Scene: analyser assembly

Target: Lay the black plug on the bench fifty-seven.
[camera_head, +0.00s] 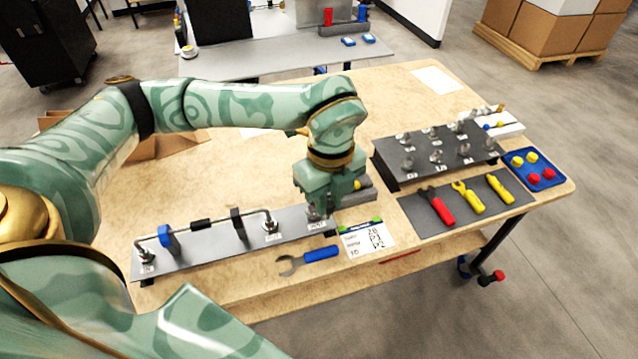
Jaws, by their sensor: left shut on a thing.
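My left gripper (322,210) reaches down over the right end of a long grey panel (205,254) at the front of the wooden bench (210,180). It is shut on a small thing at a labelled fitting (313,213). The fingers hide most of this thing, and I cannot tell whether it is the black plug. No loose black plug shows on the bench top. I see no bench number. My right gripper is not in view.
The panel carries a bent metal tube (190,232). A blue-handled wrench (308,260) and a white card (367,239) lie in front. To the right are a dark fitting block (385,155), a tool mat (418,211) and a blue tray (548,180). Bare wood lies behind the panel.

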